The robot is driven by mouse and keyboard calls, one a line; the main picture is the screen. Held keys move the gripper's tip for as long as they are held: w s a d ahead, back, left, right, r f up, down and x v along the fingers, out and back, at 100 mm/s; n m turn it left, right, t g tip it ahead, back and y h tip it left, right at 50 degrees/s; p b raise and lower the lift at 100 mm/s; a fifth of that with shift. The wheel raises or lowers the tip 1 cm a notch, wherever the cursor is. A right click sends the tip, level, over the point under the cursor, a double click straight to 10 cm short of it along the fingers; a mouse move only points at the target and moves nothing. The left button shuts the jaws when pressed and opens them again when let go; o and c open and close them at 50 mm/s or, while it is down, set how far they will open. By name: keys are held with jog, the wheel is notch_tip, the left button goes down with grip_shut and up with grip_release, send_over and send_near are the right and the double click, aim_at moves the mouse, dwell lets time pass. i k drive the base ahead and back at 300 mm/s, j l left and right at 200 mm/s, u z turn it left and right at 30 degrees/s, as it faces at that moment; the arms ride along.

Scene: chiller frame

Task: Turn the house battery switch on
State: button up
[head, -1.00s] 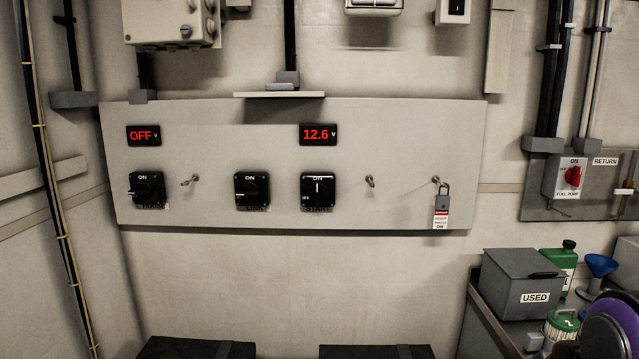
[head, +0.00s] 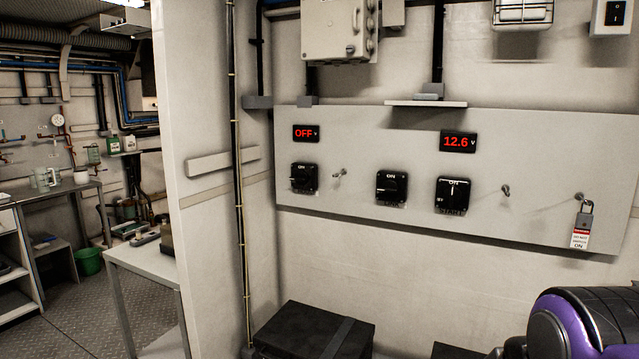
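Three black rotary switches are on the pale wall panel (head: 360,130). The left switch (head: 305,178) has its knob lying sideways, away from its ON mark, and the display above it (head: 306,133) reads OFF. Its lower label is too small to read, so I cannot confirm that it says house. The middle switch (head: 391,187) also has its knob sideways. The right switch (head: 452,195), labelled START, has its knob upright at ON, under a display (head: 458,142) reading 12.6. My gripper is not in view; only my purple and black arm shows at the lower right, away from the switches.
A padlock with a tag (head: 583,222) hangs at the panel's right. Black boxes (head: 315,335) stand below. A partition wall (head: 205,100) and a cable run at left; a workshop lies beyond.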

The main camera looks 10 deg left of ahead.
aim_at(301, 178)
jog(key=l+u, duration=0.2)
jog(key=u, duration=0.2)
jog(key=k+l+u, duration=0.1)
jog(key=u, duration=0.35)
jog(key=k+l, duration=0.1)
jog(key=l, duration=0.2)
jog(key=k+l, duration=0.15)
jog(key=i+j+z, duration=0.25)
jog(key=i+j, duration=0.3)
jog(key=i+j+z, duration=0.25)
jog(key=i+j, duration=0.25)
jog(key=j, duration=0.15)
